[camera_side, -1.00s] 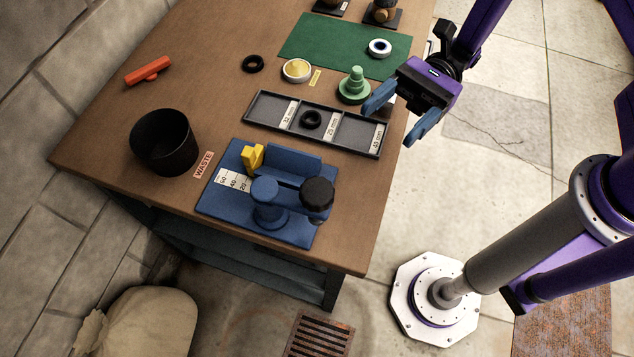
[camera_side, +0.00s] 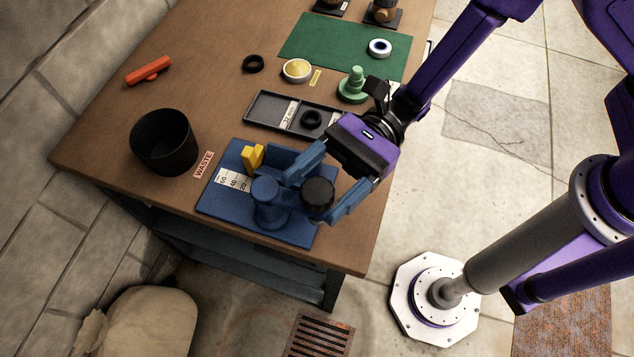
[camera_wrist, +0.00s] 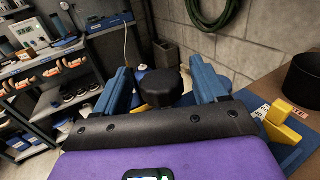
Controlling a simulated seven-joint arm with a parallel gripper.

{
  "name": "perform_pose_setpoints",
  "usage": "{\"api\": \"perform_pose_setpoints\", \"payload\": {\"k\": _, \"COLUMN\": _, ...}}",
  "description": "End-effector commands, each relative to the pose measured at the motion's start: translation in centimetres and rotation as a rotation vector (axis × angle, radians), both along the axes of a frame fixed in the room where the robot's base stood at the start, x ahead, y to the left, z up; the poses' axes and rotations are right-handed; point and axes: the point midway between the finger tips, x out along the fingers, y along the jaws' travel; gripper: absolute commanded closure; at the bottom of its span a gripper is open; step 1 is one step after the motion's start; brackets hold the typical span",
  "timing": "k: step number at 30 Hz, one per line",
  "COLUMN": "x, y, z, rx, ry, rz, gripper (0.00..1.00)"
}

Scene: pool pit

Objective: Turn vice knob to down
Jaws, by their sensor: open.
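The blue vice (camera_side: 268,203) stands on its blue base plate near the table's front edge, with a yellow pointer (camera_side: 253,157) beside a white scale. Its round black knob (camera_side: 318,194) is at the right end of the vice. My gripper (camera_side: 322,194) is open, with one blue finger on each side of the knob in the side view. In the wrist view the knob (camera_wrist: 160,88) shows between the two spread fingers (camera_wrist: 165,85). I cannot tell whether either finger touches it. The yellow pointer also shows at the right of the wrist view (camera_wrist: 279,122).
A black waste bin (camera_side: 164,142) stands left of the vice. A sorting tray (camera_side: 268,112) with a black ring lies behind it, partly hidden by my gripper. A green stepped part (camera_side: 354,85) stands near the wrist. Shelves (camera_wrist: 60,70) fill the wrist view's left.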

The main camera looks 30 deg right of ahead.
Motion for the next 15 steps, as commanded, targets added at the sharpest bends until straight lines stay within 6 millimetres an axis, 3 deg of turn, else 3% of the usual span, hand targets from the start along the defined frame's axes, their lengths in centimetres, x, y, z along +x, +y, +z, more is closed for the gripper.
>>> {"api": "perform_pose_setpoints", "payload": {"k": 12, "x": -0.27, "y": 0.74, "z": 0.0, "rx": 0.0, "ry": 0.0, "rz": -0.001, "gripper": 0.28}}
{"api": "perform_pose_setpoints", "payload": {"k": 15, "x": -0.26, "y": 0.74, "z": 0.0, "rx": 0.0, "ry": 0.0, "rz": -0.001, "gripper": 0.61}}
